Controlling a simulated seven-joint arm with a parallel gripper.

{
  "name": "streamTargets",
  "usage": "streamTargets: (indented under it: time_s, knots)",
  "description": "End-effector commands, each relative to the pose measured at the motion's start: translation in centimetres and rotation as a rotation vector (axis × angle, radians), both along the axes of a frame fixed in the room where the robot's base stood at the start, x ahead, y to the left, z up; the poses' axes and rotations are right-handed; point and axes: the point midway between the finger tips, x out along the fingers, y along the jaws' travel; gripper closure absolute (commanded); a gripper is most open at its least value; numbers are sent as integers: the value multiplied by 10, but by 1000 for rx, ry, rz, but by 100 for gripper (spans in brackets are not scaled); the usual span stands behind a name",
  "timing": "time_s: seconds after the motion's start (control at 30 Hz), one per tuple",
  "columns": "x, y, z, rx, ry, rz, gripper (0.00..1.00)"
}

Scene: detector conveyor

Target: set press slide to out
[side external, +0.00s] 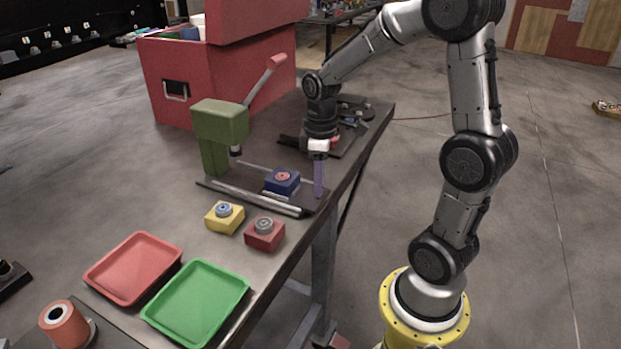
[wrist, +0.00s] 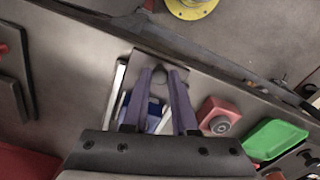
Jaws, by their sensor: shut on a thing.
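The press (side external: 220,130) is a green column and head with a raised lever that has a red grip. Its slide runs on two pale rails (side external: 262,199) over a dark base plate, and a blue block (side external: 283,181) with a red round top sits on it. The blue block also shows partly between the fingers in the wrist view (wrist: 154,118). My gripper (side external: 319,194) points down at the right end of the rails. The side view hides this knob.
A yellow block (side external: 225,218) and a red block (side external: 264,235) with round tops stand in front of the press. A red tray (side external: 134,267) and a green tray (side external: 196,303) lie nearer. A large red toolbox (side external: 185,85) stands behind. The table's edge is close right of my gripper.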

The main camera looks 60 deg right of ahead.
Motion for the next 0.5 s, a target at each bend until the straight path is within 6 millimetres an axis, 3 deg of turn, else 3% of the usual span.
streamTargets:
  time_s: [0.17, 0.2, 0.3, 0.37, 0.5]
  knots:
    - [-4, 0, 1, -1, 11, 1, 100]
    - [-4, 0, 1, -1, 12, 1, 72]
    - [-4, 0, 1, 0, 12, 1, 54]
    - [-3, 0, 0, 0, 12, 1, 44]
    - [-3, 0, 0, 1, 11, 1, 44]
